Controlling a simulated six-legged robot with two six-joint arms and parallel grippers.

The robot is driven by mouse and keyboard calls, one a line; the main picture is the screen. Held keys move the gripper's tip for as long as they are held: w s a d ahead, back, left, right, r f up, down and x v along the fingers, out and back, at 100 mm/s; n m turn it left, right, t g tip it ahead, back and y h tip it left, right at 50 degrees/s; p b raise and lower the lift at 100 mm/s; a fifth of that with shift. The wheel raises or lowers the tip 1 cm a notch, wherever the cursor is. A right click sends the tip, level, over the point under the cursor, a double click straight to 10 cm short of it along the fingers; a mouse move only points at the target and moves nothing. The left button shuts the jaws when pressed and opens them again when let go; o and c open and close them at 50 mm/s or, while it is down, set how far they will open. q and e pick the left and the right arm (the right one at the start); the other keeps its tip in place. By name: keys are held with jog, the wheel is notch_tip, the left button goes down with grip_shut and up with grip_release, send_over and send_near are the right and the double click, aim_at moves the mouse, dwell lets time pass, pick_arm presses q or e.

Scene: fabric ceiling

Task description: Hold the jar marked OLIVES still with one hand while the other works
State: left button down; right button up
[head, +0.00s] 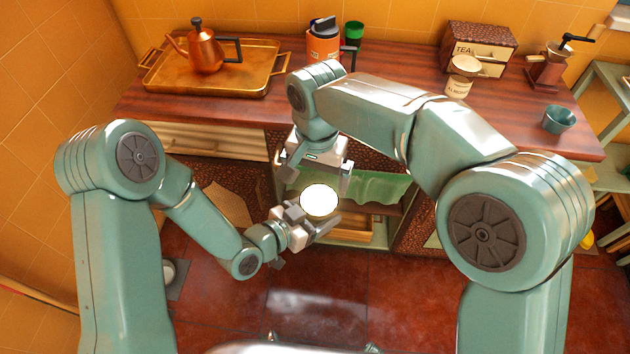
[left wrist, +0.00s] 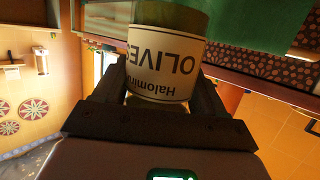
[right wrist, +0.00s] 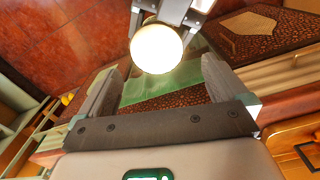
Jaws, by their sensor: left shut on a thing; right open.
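The jar marked OLIVES shows its round, pale lid in the head view (head: 319,200). In the left wrist view its cream label (left wrist: 165,62) reads "Halomira OLIVES", upside down in the picture. My left gripper (head: 312,220) is shut on the jar, one finger on each side, and holds it in the air in front of the counter. My right gripper (head: 316,178) is open just above the jar and points down. In the right wrist view the lid (right wrist: 157,48) lies just beyond the open fingers, apparently not touched by them. The jar's lower part is hidden in the head view.
The wooden counter (head: 400,60) behind carries a tray (head: 160,85) with a copper kettle (head: 205,50), an orange flask (head: 323,42), a TEA box (head: 478,45), a cream jar (head: 460,75), a grinder (head: 548,65) and a teal cup (head: 558,119). A green cloth (head: 375,188) hangs below. The tiled floor is mostly clear.

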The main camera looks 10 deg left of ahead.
aim_at(320, 201)
jog(key=shift+s+d+r+m, duration=0.1)
jog(key=shift+s+r+m, duration=0.05)
jog(key=shift+r+m, duration=0.3)
jog(key=shift+s+d+r+m, duration=0.1)
jog(key=shift+r+m, duration=0.25)
jog(key=shift+m, duration=0.2)
notch_tip(320, 201, down, 8)
jog(key=shift+w+r, duration=0.1)
jog(key=shift+d, duration=0.1)
jog(key=c, duration=1)
jog(key=n, duration=0.3)
jog(key=shift+c, duration=0.3)
jog(key=shift+d, duration=0.1)
